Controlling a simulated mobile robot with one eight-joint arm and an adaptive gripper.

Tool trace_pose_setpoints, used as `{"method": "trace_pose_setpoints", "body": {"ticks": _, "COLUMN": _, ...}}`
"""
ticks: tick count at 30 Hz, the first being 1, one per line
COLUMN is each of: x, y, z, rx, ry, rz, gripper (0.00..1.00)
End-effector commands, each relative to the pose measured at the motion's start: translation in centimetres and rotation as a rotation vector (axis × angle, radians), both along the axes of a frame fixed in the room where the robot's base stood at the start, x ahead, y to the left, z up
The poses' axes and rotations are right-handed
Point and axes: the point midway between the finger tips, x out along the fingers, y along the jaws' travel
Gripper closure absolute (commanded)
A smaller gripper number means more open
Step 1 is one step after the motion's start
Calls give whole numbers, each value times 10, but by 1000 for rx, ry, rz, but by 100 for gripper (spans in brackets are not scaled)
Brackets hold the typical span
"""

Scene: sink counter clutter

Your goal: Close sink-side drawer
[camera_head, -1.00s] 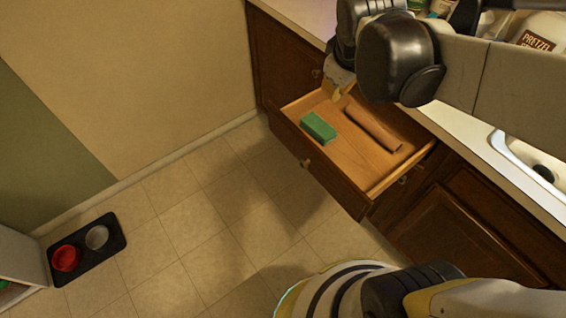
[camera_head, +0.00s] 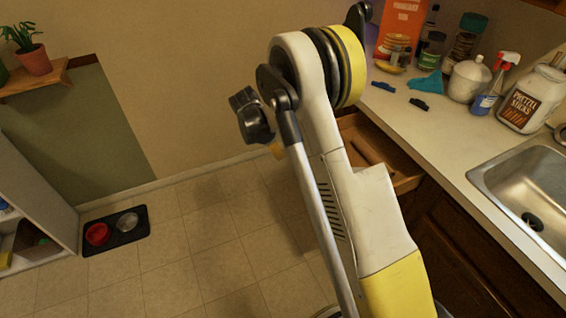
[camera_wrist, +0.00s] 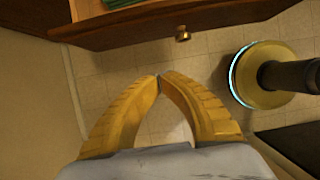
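The wooden drawer (camera_head: 408,183) is pulled out under the counter; in the head view my arm hides most of it. A brown stick-like thing (camera_head: 372,150) lies inside. In the wrist view the drawer front (camera_wrist: 215,17) runs across the top, with its round brass knob (camera_wrist: 183,34). A bit of a green thing (camera_wrist: 118,3) shows inside the drawer. My gripper (camera_wrist: 159,79) has its yellow fingertips together, with nothing between them. It is outside the drawer, apart from the front and knob, over the floor. In the head view it is mostly hidden behind the arm.
The counter (camera_head: 430,135) holds jars, a spray bottle (camera_head: 490,85), a pretzel jar (camera_head: 530,98) and a steel sink (camera_head: 520,185). The tiled floor (camera_head: 190,230) at left is clear, except for a black tray (camera_head: 115,243) with two bowls.

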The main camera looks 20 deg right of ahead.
Motion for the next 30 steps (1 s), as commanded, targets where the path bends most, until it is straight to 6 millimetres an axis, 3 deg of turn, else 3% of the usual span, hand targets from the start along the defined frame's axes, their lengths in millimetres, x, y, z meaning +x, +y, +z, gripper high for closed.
{"method": "trace_pose_setpoints", "body": {"ticks": 14, "x": 1, "y": -35, "z": -89, "rx": 1, "ry": -3, "rz": -4, "gripper": 100}}
{"method": "trace_pose_setpoints", "body": {"ticks": 21, "x": 2, "y": -67, "z": -88, "rx": 1, "ry": -3, "rz": -4, "gripper": 100}}
{"method": "trace_pose_setpoints", "body": {"ticks": 30, "x": 2, "y": -75, "z": -86, "rx": 1, "ry": -3, "rz": -3, "gripper": 100}}
